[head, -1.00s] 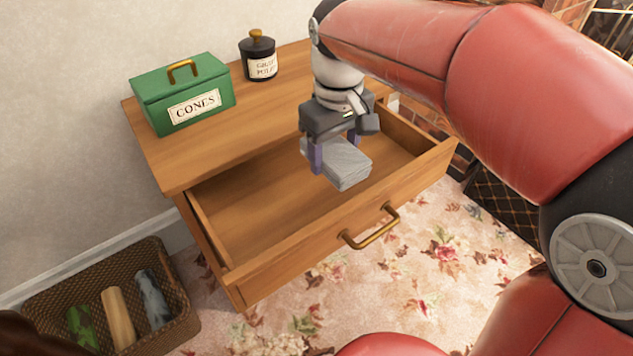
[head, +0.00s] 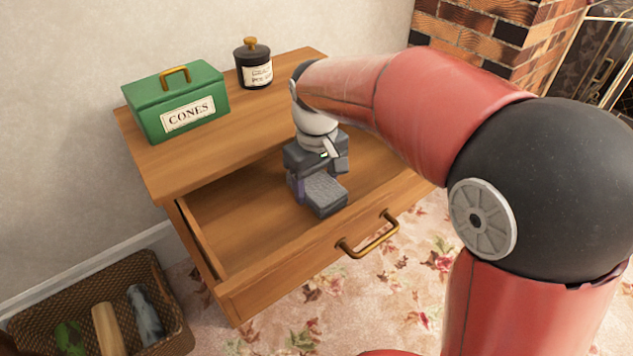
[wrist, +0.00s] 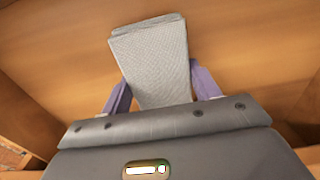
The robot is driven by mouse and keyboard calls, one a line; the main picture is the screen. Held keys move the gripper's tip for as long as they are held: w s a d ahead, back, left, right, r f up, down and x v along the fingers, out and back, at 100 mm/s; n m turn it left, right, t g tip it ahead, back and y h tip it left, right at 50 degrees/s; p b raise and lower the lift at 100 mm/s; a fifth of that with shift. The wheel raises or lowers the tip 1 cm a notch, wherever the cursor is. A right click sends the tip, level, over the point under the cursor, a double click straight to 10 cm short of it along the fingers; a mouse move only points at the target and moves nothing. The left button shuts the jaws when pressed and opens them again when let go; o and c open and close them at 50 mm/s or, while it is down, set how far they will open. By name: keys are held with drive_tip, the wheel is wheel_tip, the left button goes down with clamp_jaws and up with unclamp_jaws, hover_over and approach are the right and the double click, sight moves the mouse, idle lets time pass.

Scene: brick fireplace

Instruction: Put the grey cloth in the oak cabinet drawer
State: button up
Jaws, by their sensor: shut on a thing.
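The grey cloth (head: 325,194) is a folded block inside the open oak cabinet drawer (head: 239,210). In the wrist view the cloth (wrist: 152,58) sits between the two purple fingers of my gripper (wrist: 158,88). In the head view my gripper (head: 312,192) points down into the drawer, shut on the cloth. The cloth is low, near the drawer floor; I cannot tell if it touches it. The drawer is pulled out of the oak cabinet (head: 190,165) and has a brass handle (head: 368,237). The far finger is mostly hidden in the head view.
A green box labelled CONES (head: 178,103) and a dark jar (head: 254,66) stand on the cabinet top. A wicker basket (head: 50,290) with several rolled items is on the floor at lower left. The drawer's left part is clear. A brick fireplace (head: 490,40) is at upper right.

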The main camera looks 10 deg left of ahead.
sight(316, 182)
drive_tip(key=o, duration=1)
drive_tip(key=shift+f, duration=0.15)
drive_tip(key=shift+c, duration=0.2)
wheel_tip(316, 182, up, 12)
drive_tip(key=p, duration=0.3)
drive_tip(key=s+d+r+m+t, duration=0.1)
drive_tip(key=s+d+m, duration=0.1)
drive_tip(key=d, duration=0.5)
drive_tip(key=s+d+r+m+t, duration=0.1)
drive_tip(key=s+d+m, duration=0.1)
drive_tip(key=d, duration=0.6)
drive_tip(key=s+d+f+m+t, duration=0.3)
drive_tip(key=s+d+f+m, duration=0.3)
drive_tip(key=s+d, duration=0.5)
drive_tip(key=shift+t, duration=0.3)
